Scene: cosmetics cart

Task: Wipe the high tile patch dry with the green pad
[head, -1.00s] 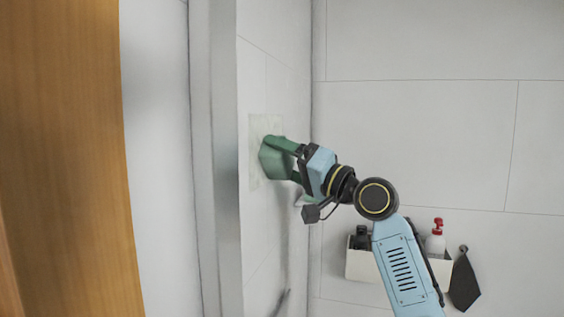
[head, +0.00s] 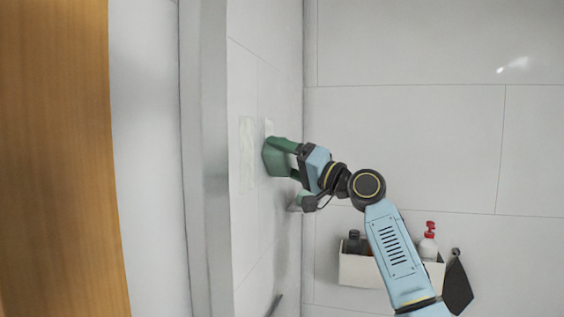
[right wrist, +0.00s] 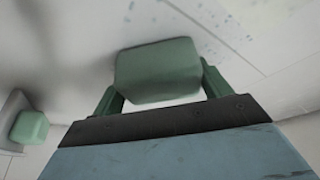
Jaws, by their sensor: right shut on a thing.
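My right gripper (head: 284,158) is shut on the green pad (head: 272,157) at the side wall. In the right wrist view the pad (right wrist: 158,68) sits between its two green fingers, close to the tile; I cannot tell whether it touches. The high tile patch (head: 247,155) shows as a pale, faintly greenish upright strip left of the pad. A small pale remnant (head: 268,128) shows just above the pad. Dark droplet marks (right wrist: 225,30) show on the tile in the right wrist view. My left gripper is not in view.
A small green block (right wrist: 30,127) sits on a pale holder at left in the right wrist view. A wooden panel (head: 55,160) stands at left.

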